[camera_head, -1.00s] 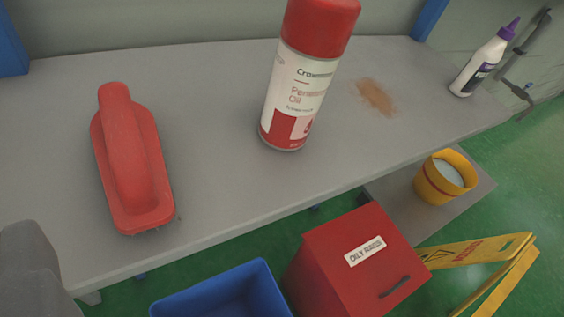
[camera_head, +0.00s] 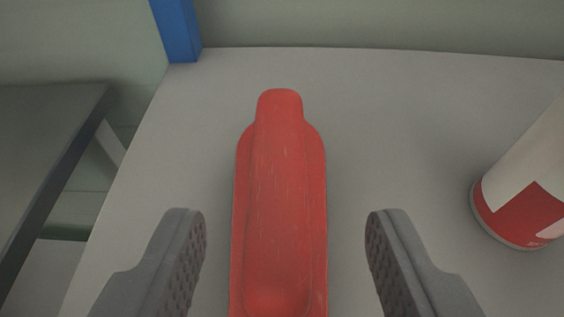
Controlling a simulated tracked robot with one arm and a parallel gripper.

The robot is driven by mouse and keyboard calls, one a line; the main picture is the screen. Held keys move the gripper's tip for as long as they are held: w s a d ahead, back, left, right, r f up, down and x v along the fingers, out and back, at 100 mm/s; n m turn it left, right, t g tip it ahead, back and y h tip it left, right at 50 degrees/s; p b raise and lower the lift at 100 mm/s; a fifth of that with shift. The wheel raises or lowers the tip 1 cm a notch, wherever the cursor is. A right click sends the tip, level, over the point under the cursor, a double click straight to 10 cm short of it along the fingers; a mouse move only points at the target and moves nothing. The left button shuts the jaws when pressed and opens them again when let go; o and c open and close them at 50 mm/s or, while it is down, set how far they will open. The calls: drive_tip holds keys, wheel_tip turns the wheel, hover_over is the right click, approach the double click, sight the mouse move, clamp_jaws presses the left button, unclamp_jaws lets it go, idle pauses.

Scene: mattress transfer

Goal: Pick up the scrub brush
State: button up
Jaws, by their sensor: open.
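The red scrub brush (camera_head: 281,185) lies on the grey bench top (camera_head: 400,110), its handle running away from me up the middle of the view. Its near end runs off the bottom of the picture. My gripper (camera_head: 285,228) is open, with one grey ridged finger on each side of the brush. There is a visible gap between each finger and the brush. I cannot tell how far above the bench the fingertips are.
A red and white spray can (camera_head: 523,190) stands on the bench to the right of my right finger. A blue post (camera_head: 177,30) rises at the back left corner. A dark grey surface (camera_head: 45,140) lies left, across a gap.

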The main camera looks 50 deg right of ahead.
sight(277, 195)
drive_tip(key=shift+b+x, duration=0.5)
drive_tip(key=shift+x, duration=2.25)
drive_tip(key=shift+w+d+f, duration=0.1)
drive_tip(key=shift+w, duration=0.15)
clamp_jaws()
